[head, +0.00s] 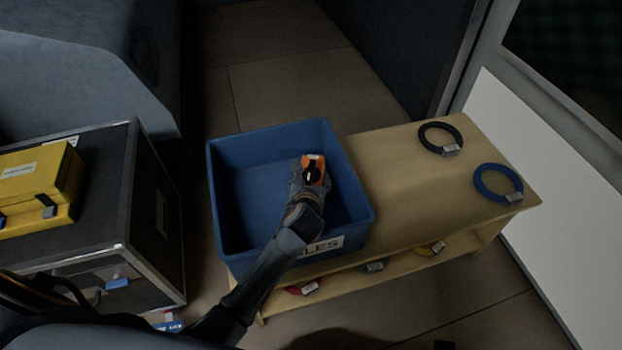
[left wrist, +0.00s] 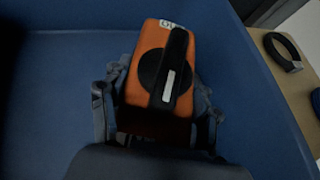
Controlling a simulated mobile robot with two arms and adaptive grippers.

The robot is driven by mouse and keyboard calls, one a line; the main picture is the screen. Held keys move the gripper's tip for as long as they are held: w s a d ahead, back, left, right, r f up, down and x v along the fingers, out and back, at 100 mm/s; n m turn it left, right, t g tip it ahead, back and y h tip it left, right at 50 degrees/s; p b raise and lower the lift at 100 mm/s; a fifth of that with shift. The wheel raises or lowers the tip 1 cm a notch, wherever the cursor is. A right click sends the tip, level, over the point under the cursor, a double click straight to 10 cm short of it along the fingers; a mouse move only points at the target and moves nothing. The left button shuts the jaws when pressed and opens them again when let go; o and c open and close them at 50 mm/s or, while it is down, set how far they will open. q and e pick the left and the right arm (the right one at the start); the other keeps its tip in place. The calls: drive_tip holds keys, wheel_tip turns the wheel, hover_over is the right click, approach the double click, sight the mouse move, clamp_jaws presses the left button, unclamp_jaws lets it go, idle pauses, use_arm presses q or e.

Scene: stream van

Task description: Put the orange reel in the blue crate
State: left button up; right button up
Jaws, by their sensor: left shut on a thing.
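The orange reel (head: 314,165) has a black hub and a white label, and my left gripper (head: 309,178) is shut on it. In the head view the gripper and reel are over the opening of the blue crate (head: 235,247), toward its right side. In the left wrist view the reel (left wrist: 151,55) sits between the fingers of the left gripper (left wrist: 160,110), with blue crate surfaces (left wrist: 70,70) all around it. I cannot tell whether the reel touches the crate floor. The crate otherwise looks empty, though my arm hides part of it. My right gripper is not in view.
The crate stands on the left end of a wooden bench (head: 400,200). A black cable ring (head: 425,130) and a blue cable ring (head: 478,182) lie to its right. More coils lie on the lower shelf. A dark case (head: 150,215) bearing a yellow box (head: 70,185) stands at left.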

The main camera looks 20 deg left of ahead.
use_arm(q)
drive_tip(key=shift+f, duration=0.3)
drive_tip(key=o, duration=1.6)
drive_tip(key=shift+f, duration=0.1)
drive_tip(key=shift+o, duration=0.2)
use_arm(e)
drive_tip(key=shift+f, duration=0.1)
use_arm(q)
drive_tip(key=shift+r, duration=0.25)
drive_tip(key=shift+s+d+r, duration=0.15)
drive_tip(key=shift+s+r, duration=0.4)
drive_tip(key=shift+r, duration=0.15)
drive_tip(key=p+v, duration=0.3)
drive_tip(key=v, duration=0.7)
drive_tip(key=shift+s+r, duration=0.15)
drive_tip(key=shift+s, duration=0.15)
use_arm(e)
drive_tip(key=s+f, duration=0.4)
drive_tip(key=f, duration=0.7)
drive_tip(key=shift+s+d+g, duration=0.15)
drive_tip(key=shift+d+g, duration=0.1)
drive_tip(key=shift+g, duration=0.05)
